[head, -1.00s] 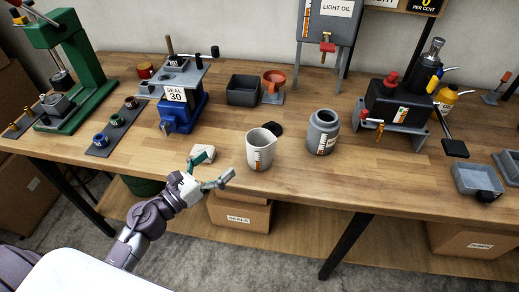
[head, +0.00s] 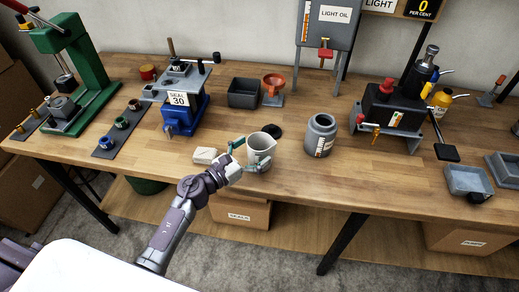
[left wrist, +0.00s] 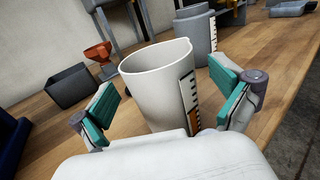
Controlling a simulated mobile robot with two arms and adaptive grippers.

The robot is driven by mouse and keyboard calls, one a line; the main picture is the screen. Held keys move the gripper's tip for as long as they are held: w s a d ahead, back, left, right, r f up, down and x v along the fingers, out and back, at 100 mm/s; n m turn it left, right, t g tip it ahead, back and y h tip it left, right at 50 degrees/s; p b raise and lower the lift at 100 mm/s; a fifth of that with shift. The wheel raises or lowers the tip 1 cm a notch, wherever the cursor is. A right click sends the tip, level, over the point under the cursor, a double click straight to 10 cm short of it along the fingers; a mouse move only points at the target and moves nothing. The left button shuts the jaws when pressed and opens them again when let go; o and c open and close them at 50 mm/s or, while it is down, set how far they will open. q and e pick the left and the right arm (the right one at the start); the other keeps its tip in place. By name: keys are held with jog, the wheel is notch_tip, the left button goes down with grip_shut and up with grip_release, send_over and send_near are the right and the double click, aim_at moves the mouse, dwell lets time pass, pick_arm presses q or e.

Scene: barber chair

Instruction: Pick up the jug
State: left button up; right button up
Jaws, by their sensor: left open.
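The jug (head: 261,148) is a white cup-like vessel with a measuring scale on its side, upright on the wooden bench near its front edge. In the left wrist view the jug (left wrist: 158,85) stands between the two teal-padded fingers, with its pouring lip toward the right. My left gripper (head: 252,154) is at the jug, one finger on each side of it. It is open; the left finger shows apart from the jug, and I cannot tell whether the right one touches. My right gripper is not in view.
A grey canister (head: 320,135) stands right of the jug. A black disc (head: 272,131) lies just behind it, and a pale block (head: 205,155) lies to its left. A dark bin (head: 243,91) and an orange funnel (head: 273,84) stand farther back. The front middle of the bench (head: 380,180) is clear.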

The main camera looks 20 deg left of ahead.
pick_arm(q)
jog(key=shift+x, duration=1.15)
jog(key=shift+s, duration=0.1)
jog(key=shift+c, duration=1.4)
jog(key=c, duration=1.3)
